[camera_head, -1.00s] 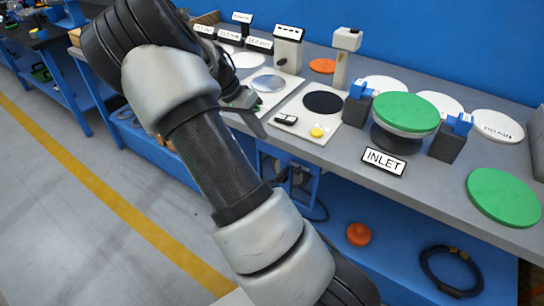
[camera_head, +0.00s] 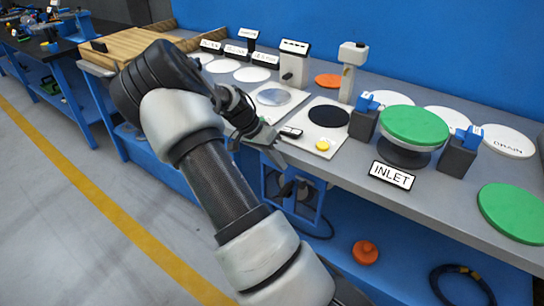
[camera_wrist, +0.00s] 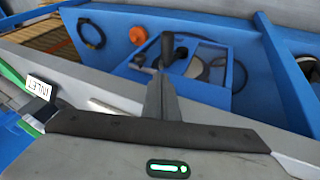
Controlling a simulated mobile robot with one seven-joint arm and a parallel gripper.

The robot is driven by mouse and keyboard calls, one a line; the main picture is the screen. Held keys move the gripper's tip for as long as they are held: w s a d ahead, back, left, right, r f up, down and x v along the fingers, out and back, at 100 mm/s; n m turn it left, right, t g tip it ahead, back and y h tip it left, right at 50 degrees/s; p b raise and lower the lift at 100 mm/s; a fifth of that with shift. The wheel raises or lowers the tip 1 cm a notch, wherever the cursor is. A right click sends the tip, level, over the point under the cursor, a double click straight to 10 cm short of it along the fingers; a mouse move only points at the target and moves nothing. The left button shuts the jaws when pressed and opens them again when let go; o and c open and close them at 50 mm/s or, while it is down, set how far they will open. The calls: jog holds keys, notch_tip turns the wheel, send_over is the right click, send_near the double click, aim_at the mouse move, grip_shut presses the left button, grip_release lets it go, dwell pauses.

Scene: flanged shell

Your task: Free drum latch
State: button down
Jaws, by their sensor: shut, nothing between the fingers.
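A green-topped dark drum (camera_head: 411,125) stands on the bench behind the INLET sign (camera_head: 392,175). A left block with a blue clamp (camera_head: 364,119) and a right block with a blue clamp (camera_head: 459,153) flank it. Under the bench edge is a blue frame (camera_head: 318,207); in the wrist view this frame (camera_wrist: 240,73) holds a black upright handle (camera_wrist: 167,46) and a round part. I cannot tell which part is the drum latch. My gripper (camera_head: 274,153) is shut and empty at the bench's front edge. In the wrist view its fingers (camera_wrist: 160,85) point towards the handle, overlapping its lower end; contact is unclear.
A pale panel with a black disc (camera_head: 328,116) and a yellow button (camera_head: 323,145) lies near my gripper. A green disc (camera_head: 512,211) lies at the bench's right. An orange knob (camera_head: 365,252) and a coiled cable (camera_head: 461,286) sit on the lower shelf.

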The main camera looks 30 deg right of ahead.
aim_at(303, 179)
jog(key=s+d+f, duration=0.1)
jog(key=f, duration=0.1)
jog(key=s+d+f+b, duration=0.1)
jog(key=s, duration=0.1)
jog(key=shift+s+d+f, duration=0.15)
jog(key=shift+s+f, duration=0.15)
jog(key=shift+f, duration=0.05)
jog(key=shift+s+d, duration=0.1)
jog(key=shift+s, duration=0.05)
jog(key=shift+s+d, duration=0.35)
jog(key=shift+s, duration=0.5)
jog(key=shift+s+d, duration=0.35)
jog(key=shift+s, duration=0.5)
